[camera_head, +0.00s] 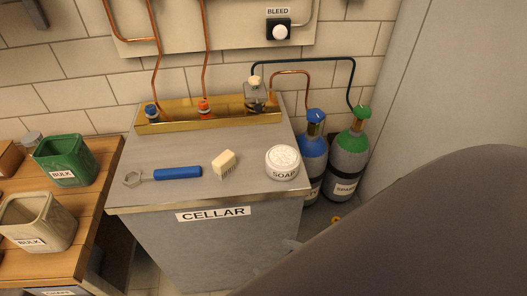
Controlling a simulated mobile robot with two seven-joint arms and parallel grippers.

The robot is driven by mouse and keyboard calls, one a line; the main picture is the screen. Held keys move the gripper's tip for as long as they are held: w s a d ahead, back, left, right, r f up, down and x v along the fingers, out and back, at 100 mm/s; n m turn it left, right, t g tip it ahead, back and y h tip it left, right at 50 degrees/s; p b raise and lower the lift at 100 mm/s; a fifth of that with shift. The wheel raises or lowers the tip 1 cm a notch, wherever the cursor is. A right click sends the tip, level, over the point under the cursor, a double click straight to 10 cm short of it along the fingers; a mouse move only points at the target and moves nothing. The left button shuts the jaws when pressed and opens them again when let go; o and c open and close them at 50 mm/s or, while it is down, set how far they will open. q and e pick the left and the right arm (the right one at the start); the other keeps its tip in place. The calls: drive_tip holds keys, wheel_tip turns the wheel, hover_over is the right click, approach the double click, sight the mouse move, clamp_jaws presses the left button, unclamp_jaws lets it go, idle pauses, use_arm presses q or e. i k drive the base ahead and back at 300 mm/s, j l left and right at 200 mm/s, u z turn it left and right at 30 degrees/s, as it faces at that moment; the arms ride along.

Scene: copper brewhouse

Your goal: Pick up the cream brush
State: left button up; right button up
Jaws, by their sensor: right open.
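A small cream block with dark lettering on its front (225,163) lies on the grey top of the cellar cabinet (180,196). It is the only thing there that fits the cream brush, though I cannot make out bristles. A blue bar (178,173) lies to its left and a round white soap tub (282,162) to its right, both apart from it. My left gripper is out of view.
A brass rail (208,124) with valves runs along the cabinet's back. Blue (313,155) and green-topped (348,155) cylinders stand right. A wooden bench (98,190) holds green (65,160) and beige (40,213) bulk bins.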

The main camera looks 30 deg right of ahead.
sight(222, 166)
drive_tip(key=z, duration=0.7)
